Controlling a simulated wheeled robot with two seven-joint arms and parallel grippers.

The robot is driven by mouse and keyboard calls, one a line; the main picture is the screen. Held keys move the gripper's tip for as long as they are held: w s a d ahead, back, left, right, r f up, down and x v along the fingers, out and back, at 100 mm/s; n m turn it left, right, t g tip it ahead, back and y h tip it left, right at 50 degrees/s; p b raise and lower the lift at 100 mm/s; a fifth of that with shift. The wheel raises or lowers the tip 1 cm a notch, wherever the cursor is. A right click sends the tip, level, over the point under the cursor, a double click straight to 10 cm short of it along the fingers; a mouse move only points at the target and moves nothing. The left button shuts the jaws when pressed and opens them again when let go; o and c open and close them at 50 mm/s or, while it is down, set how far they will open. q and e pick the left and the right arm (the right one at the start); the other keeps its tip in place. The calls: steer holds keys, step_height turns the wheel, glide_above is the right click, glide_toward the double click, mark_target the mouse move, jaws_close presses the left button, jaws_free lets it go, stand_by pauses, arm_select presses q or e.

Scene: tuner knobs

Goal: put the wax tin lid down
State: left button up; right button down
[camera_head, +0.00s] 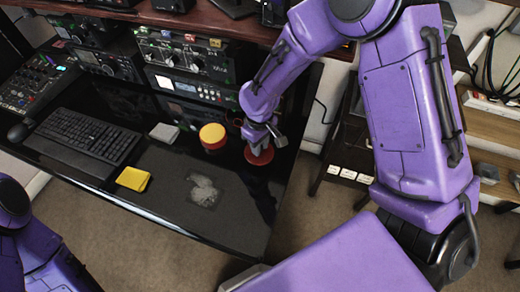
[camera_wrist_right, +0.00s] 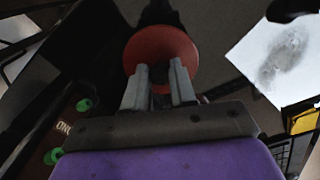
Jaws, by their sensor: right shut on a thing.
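The wax tin lid, a red disc (camera_head: 259,156), is at the right part of the black desk, right of the wax tin. My right gripper (camera_head: 262,138) is above it, pointing down. In the right wrist view the red lid (camera_wrist_right: 160,38) lies at the fingertips of the gripper (camera_wrist_right: 159,80), which is shut on it; the exact grip is partly hidden. I cannot tell whether the lid touches the desk. The wax tin (camera_head: 213,136), yellow-topped with a red side, stands just left of it. My left gripper is not in view.
A yellow sponge-like block (camera_head: 133,179), a grey block (camera_head: 164,132) and a keyboard (camera_head: 82,140) are further left. Radio units (camera_head: 187,55) stand behind. The desk's right edge is close to the lid.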

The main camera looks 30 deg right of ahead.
step_height(320, 180, down, 3)
steer(key=shift+s+d+r+p, duration=0.15)
steer(key=shift+r+p, duration=0.05)
steer(key=shift+p, duration=0.1)
steer(key=shift+f, duration=0.35)
steer(key=c, duration=0.9)
jaws_free()
steer(key=shift+f, duration=0.1)
step_height(320, 180, up, 12)
steer(key=shift+r, duration=0.15)
